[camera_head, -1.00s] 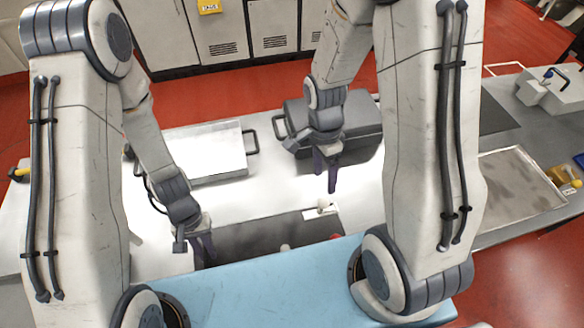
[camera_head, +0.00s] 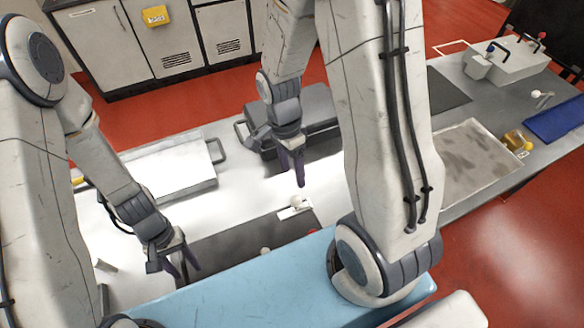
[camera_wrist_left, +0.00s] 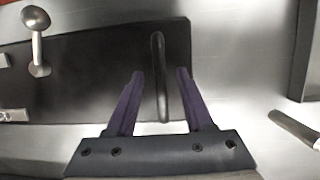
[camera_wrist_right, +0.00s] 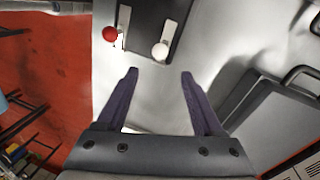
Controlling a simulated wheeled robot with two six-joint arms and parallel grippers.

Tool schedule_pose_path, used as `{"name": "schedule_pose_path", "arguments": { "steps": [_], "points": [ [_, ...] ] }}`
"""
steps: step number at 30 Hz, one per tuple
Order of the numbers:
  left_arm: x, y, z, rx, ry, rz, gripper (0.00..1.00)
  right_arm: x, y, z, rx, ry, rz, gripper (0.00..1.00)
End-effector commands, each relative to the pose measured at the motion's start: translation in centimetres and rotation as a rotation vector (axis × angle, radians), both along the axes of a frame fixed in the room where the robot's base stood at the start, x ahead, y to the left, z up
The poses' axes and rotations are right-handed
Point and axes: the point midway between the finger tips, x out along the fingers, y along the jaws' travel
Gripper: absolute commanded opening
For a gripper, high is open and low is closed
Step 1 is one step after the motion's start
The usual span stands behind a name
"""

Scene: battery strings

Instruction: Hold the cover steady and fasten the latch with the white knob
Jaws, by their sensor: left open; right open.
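The dark flat cover (camera_head: 228,242) lies on the white table, partly hidden by a blue surface in front. My left gripper (camera_wrist_left: 159,72) is open over its left end; in the left wrist view the cover's black bar handle (camera_wrist_left: 160,85) stands between the fingers, with gaps on both sides. The white knob (camera_head: 296,201) sits on a pale latch at the cover's right end. My right gripper (camera_head: 300,183) is open and empty just above and beyond this knob. In the right wrist view the white knob (camera_wrist_right: 160,51) lies just ahead of the fingertips, apart from them.
A red knob (camera_wrist_right: 110,34) is on a second latch beside the white one. A pale knob (camera_wrist_left: 36,18) stands on the cover. A silver case (camera_head: 170,170) and a dark case (camera_head: 315,115) stand behind. A blue surface (camera_head: 230,285) lies in front.

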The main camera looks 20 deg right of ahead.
Motion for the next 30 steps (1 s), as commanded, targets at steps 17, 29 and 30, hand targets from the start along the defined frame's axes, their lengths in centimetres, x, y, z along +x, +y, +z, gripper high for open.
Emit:
{"name": "schedule_pose_path", "arguments": {
  "steps": [17,29,30],
  "points": [
    [3.1,0.4,9.6,0.003,-0.006,0.0,0.52,0.0,0.0,0.0,0.0,0.0,0.0,0.69],
    [3.4,-0.5,11.9,-0.001,-0.028,-0.039,0.52,-0.2,1.2,1.2,0.019,-0.016,0.117,0.69],
    [3.3,-1.1,12.7,-0.005,-0.044,-0.067,0.52,-0.5,2.0,1.9,0.032,-0.024,0.2,0.69]
  ]
}}
